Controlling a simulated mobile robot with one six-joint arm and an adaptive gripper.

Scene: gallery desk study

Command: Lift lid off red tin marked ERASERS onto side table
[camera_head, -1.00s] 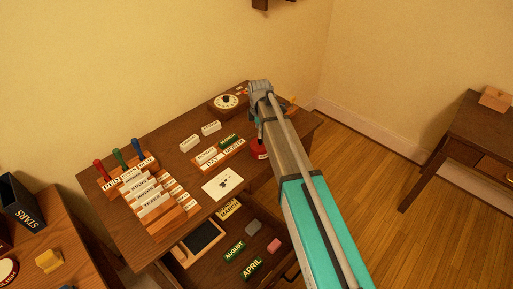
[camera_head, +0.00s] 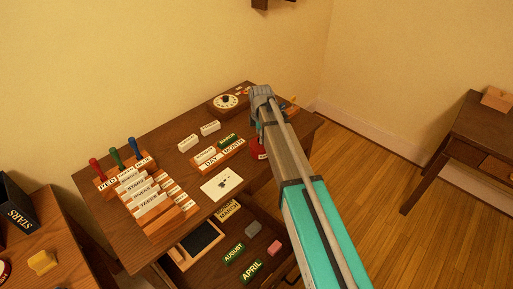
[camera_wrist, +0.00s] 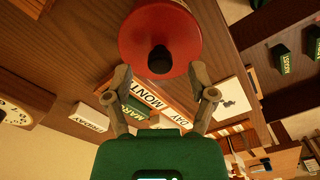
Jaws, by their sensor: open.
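The red tin (camera_head: 257,154) stands near the right end of the desk, mostly hidden behind my arm in the head view; only a bit of a white label shows. In the wrist view its round red lid (camera_wrist: 187,35) fills the top middle, with a dark knob (camera_wrist: 160,60) at its centre. My gripper (camera_wrist: 161,76) is open, its fingertips on either side of the line to the knob, just short of it and empty. A small table (camera_head: 430,150) stands at the right; another table (camera_head: 75,235) stands at the lower left.
The desk (camera_head: 165,140) holds a DAY/MONTH rack (camera_head: 218,153), a dial box (camera_head: 226,102), a rack with coloured-handled stamps (camera_head: 150,195) and a white card (camera_head: 221,184). An open drawer holds several blocks. The right table has a wooden box (camera_head: 497,99) and bare top around it.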

